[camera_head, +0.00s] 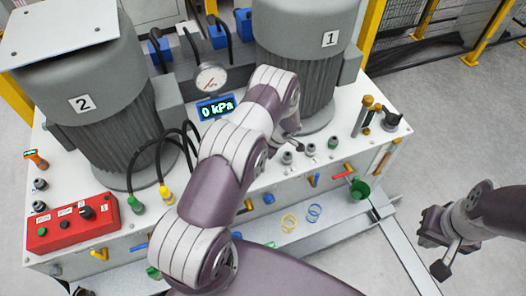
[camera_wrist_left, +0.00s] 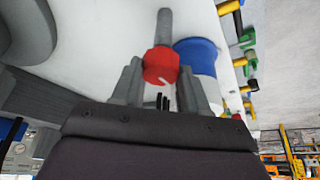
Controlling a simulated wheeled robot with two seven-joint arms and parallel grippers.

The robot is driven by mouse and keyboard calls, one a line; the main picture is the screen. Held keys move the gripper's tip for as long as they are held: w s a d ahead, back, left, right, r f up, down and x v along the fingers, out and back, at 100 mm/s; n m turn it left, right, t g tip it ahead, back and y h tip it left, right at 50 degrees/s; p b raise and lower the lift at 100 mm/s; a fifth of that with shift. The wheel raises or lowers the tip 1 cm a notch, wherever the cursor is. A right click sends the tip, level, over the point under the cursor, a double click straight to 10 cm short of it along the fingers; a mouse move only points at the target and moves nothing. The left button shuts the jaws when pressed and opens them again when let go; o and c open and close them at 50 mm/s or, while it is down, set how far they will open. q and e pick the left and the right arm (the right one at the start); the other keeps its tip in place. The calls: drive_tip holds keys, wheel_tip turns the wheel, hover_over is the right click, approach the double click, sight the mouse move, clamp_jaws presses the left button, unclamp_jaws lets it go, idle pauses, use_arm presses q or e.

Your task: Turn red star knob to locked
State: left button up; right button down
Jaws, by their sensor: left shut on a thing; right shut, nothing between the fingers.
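The red star knob (camera_wrist_left: 161,65) shows in the left wrist view as a small red knob with a short white mark on its face, on a grey shaft. My left gripper (camera_wrist_left: 160,78) has one finger on each side of the knob and is shut on it. In the head view my left arm covers that spot, so the knob is hidden there. I cannot read a locked mark near it. My right gripper (camera_head: 437,247) is shut and empty, out over the floor right of the bench.
A blue cylinder (camera_wrist_left: 200,58) stands close beside the knob. The white bench (camera_head: 340,150) carries two grey motors (camera_head: 300,50), a gauge (camera_head: 211,78), a display reading 0 kPa (camera_head: 216,107), a red control box (camera_head: 73,227) and several fittings.

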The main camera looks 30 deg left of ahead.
use_arm(q)
drive_tip(key=o, duration=1.1)
drive_tip(key=shift+c, duration=0.2)
drive_tip(key=b+v, duration=0.3)
drive_tip(key=v, duration=0.9)
drive_tip(key=shift+r, duration=0.35)
drive_tip(key=shift+d, duration=0.1)
